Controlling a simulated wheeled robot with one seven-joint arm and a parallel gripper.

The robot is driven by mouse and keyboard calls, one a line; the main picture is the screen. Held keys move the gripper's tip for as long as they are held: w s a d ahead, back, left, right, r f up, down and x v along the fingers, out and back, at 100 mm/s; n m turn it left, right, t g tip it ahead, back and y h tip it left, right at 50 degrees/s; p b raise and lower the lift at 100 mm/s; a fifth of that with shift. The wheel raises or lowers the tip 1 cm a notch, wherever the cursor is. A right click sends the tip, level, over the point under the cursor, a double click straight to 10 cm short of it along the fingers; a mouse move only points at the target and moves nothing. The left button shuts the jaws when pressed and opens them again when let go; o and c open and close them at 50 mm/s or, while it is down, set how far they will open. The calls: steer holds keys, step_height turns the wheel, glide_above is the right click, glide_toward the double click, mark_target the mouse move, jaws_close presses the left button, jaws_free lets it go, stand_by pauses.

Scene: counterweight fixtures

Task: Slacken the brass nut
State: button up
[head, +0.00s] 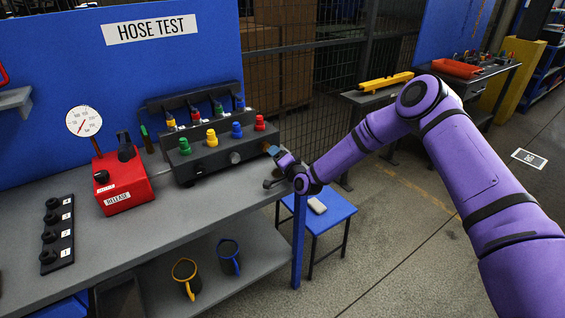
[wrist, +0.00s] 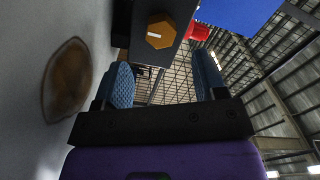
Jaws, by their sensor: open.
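The brass nut (wrist: 160,31) is hexagonal, with a white line on its face. It sits on the dark end of the hose-test block (head: 217,158); in the head view a small brass-coloured bit of it shows at the block's right end, mostly behind my fingers. My gripper (head: 272,151) is beside that right end. In the wrist view my gripper (wrist: 163,78) has its two blue-padded fingers wide apart with nothing between them. The nut lies beyond the fingertips, ahead of the gap, apart from both pads.
Coloured knobs top the block. A red release box (head: 122,183) with a gauge (head: 84,121) stands left of it on the grey bench (head: 160,222). A brown stain (wrist: 67,82) marks the bench top. A blue stool (head: 322,211) stands below right. Wire mesh rises behind.

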steer(key=shift+v, duration=1.95)
